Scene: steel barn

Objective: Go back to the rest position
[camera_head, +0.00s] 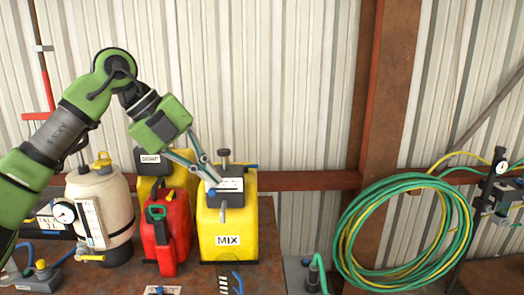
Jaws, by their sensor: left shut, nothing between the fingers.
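My left arm, green and grey, comes in from the left. Its gripper (215,179) is shut and empty. The fingertips point down and right, in front of or just above the dark top of a yellow container labelled MIX (240,222). I cannot tell whether they touch it. My right gripper is not in the view.
A red can (170,232), a yellow SOAP container (150,184) and a cream tank with a gauge (108,200) stand left of the MIX container on a brown bench. A coiled green and yellow hose (345,240) hangs at right by a rusty post (377,110).

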